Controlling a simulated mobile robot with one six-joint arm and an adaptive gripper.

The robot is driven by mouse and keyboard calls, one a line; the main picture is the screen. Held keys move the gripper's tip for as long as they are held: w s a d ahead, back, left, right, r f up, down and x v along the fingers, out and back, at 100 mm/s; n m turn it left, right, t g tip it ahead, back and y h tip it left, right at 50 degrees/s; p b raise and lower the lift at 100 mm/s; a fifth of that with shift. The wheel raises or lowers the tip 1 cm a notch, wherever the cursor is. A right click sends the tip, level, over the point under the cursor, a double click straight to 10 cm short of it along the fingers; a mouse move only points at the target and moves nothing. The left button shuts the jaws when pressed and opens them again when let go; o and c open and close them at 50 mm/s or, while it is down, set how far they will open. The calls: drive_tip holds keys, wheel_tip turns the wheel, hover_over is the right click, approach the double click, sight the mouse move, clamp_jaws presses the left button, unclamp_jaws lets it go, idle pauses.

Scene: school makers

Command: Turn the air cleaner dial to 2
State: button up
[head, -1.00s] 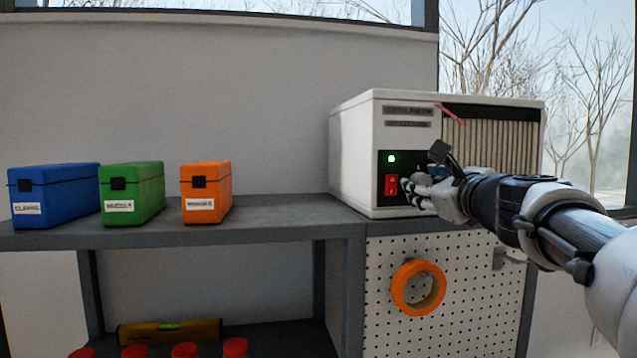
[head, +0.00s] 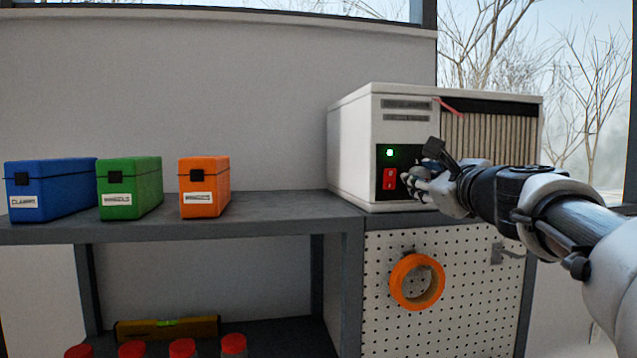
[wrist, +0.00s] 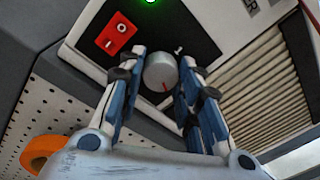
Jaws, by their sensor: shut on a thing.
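The air cleaner (head: 352,150) is a white box with a pleated filter, standing on the right end of the shelf. Its black panel has a lit green light (head: 390,153) and a red switch (head: 389,179). The wrist view shows the grey round dial (wrist: 161,72) with a red pointer mark, which points toward the lower part of the picture. My gripper (wrist: 160,82) has its two fingers on either side of the dial and is shut on it. In the head view my gripper (head: 420,180) hides the dial. Only one small mark shows beside the dial, too unclear to read.
Blue (head: 50,188), green (head: 130,187) and orange (head: 204,186) boxes stand on the grey shelf (head: 280,205) to the left. An orange tape roll (head: 402,290) hangs on the pegboard below. A yellow level (head: 165,328) and several red-capped jars sit lower down.

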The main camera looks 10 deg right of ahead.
drive_tip(key=n+b, duration=0.4)
drive_tip(key=n, duration=0.1)
drive_tip(key=n+b, duration=0.5)
drive_tip(key=n, duration=0.1)
drive_tip(key=shift+t+y+b, duration=0.3)
idle(0.3)
drive_tip(key=o, duration=0.8)
drive_tip(key=s, duration=0.7)
drive_tip(key=shift+s+f, duration=0.2)
drive_tip(key=shift+f, duration=0.05)
